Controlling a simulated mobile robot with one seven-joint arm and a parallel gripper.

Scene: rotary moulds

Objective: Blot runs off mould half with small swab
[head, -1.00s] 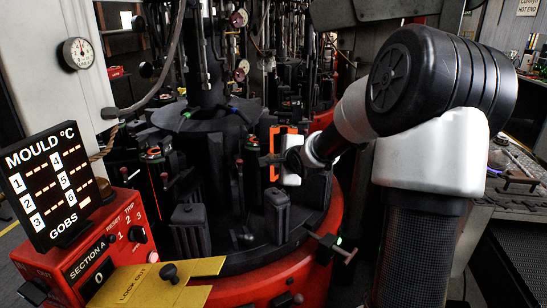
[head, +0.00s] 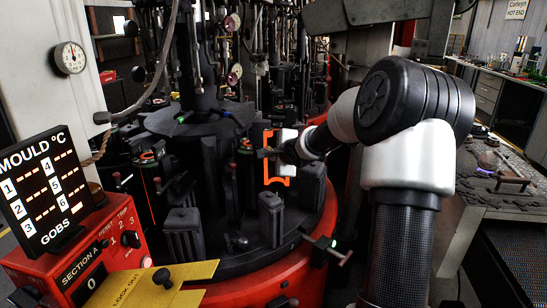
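My gripper (head: 273,153) is at the centre of the view, over the dark round mould table and among the moulds. It is small and dark against dark metal, so I cannot tell whether its fingers are open or shut. An orange bracket (head: 266,170) and a white block (head: 289,138) show right at my wrist. Dark ribbed upright blocks that look like mould halves stand on the table, one at the front left (head: 184,233) and one nearer the gripper (head: 271,218). I cannot make out the small swab or any runs.
A red control box (head: 75,245) with a display (head: 45,190) stands at the left. A yellow lock-out plate (head: 150,285) juts out in front. A T-handle (head: 327,245) sticks out at the table's red rim (head: 320,225). A cluttered bench (head: 495,185) is at the right.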

